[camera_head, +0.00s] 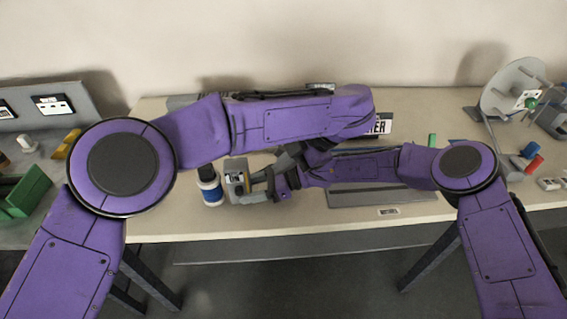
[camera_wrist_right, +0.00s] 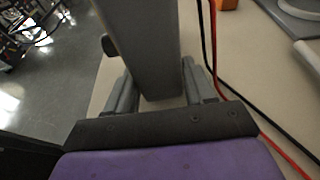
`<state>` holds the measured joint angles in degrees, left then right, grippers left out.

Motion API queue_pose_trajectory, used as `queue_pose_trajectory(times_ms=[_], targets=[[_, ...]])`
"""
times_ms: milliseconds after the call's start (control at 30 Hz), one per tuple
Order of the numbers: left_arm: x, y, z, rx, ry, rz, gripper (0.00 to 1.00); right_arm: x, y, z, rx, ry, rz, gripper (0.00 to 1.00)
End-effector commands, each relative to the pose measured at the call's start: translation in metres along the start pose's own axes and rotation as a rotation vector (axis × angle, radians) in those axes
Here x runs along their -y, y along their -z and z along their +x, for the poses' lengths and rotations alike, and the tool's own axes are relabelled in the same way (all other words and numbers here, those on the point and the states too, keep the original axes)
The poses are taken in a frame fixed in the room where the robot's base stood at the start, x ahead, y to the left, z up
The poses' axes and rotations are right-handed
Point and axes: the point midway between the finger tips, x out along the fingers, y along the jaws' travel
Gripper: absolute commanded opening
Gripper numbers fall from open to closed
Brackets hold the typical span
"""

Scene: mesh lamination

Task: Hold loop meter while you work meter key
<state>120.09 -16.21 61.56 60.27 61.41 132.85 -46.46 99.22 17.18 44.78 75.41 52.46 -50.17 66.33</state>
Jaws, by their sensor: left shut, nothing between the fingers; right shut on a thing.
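My left gripper (camera_head: 304,153) is shut and empty, just above and right of the right gripper, partly hidden by my arms. I cannot make out the meter key clearly.
The blue and white bottle (camera_head: 210,186) stands close left of the meter. A red lead (camera_wrist_right: 214,50) and a black lead (camera_wrist_right: 230,97) run beside it. A grey plate (camera_head: 380,197) lies to the right. A white reel stand (camera_head: 510,88) is at the far right.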

Motion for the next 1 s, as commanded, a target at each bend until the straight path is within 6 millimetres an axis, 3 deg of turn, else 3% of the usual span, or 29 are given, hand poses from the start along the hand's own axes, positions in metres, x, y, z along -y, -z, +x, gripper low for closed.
queue_pose_trajectory(times_ms=[133,167,200,233,567,667,1000], targets=[[0.0,0.0,0.0,0.0,0.0,0.0,0.0,0.0,-0.001,0.0,0.001,0.001,-0.001,0.24],[0.0,0.0,0.0,0.0,0.0,0.0,0.0,0.0,-0.001,0.0,0.001,0.001,-0.001,0.63],[0.0,0.0,0.0,0.0,0.0,0.0,0.0,0.0,-0.001,0.0,0.001,0.001,-0.001,0.76],[0.0,0.0,0.0,0.0,0.0,0.0,0.0,0.0,-0.001,0.0,0.001,0.001,0.0,0.83],[0.0,0.0,0.0,0.0,0.0,0.0,0.0,0.001,0.0,-0.005,0.0,0.002,0.0,0.83],[0.0,0.0,0.0,0.0,0.0,0.0,0.0,0.001,0.0,-0.02,0.001,0.004,0.001,0.83],[0.0,0.0,0.0,0.0,0.0,0.0,0.0,0.001,-0.001,-0.102,0.002,0.002,-0.001,0.83]])
